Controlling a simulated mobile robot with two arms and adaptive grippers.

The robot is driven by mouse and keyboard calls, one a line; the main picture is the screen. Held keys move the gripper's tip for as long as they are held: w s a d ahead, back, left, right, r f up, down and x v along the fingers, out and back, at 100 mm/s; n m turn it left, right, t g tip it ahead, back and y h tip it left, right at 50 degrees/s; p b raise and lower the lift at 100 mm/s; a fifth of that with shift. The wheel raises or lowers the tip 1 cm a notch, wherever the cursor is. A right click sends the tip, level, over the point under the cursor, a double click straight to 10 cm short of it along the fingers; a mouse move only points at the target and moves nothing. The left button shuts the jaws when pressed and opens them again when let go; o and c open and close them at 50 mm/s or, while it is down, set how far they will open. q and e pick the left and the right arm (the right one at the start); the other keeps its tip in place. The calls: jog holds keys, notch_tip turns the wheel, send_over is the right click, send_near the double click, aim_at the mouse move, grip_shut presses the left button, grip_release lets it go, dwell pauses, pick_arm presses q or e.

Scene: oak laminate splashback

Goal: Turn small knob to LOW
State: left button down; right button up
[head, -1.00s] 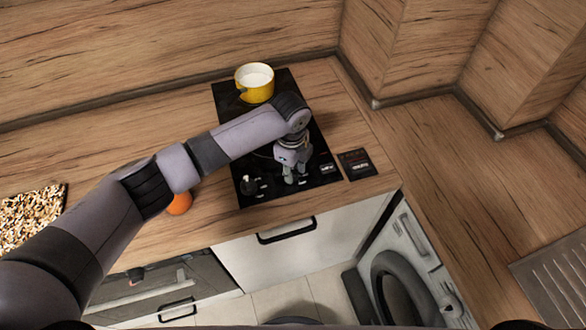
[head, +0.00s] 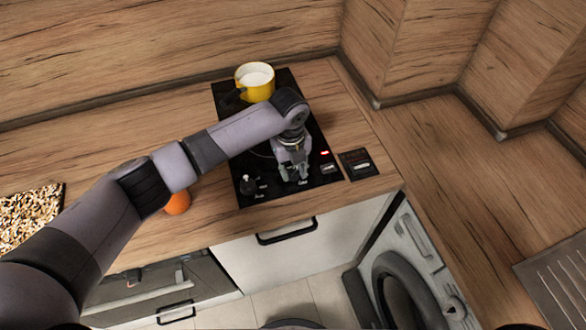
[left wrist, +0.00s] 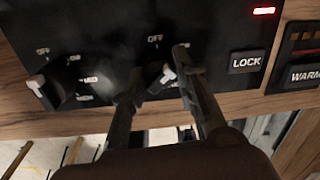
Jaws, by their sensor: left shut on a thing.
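The small knob (left wrist: 160,77) is dark with a pale pointer and sits on the black hob panel. In the left wrist view it is between my left gripper's two fingers (left wrist: 155,72). The pointer is turned away from the OFF mark above it, toward the upper right; the label it faces is hidden by a finger. In the head view my left gripper (head: 294,176) is at the hob's front edge, shut on the knob, which it hides. A larger knob (left wrist: 58,82) stands to the left, its pale pointer toward the left. My right gripper is not in view.
A red light (left wrist: 264,11) glows above the LOCK key (left wrist: 246,62), with a WARM key (left wrist: 303,74) further right. A yellow pot (head: 256,85) stands at the hob's back. An orange (head: 177,202) lies left of the hob.

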aim_at(291, 170)
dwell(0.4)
pick_arm(q)
jog(key=c, duration=1.3)
grip_release()
jog(key=shift+r, duration=0.1)
jog(key=r, duration=1.1)
jog(key=shift+a+r, duration=0.25)
jog(key=shift+r, duration=0.15)
jog(key=shift+s, duration=0.1)
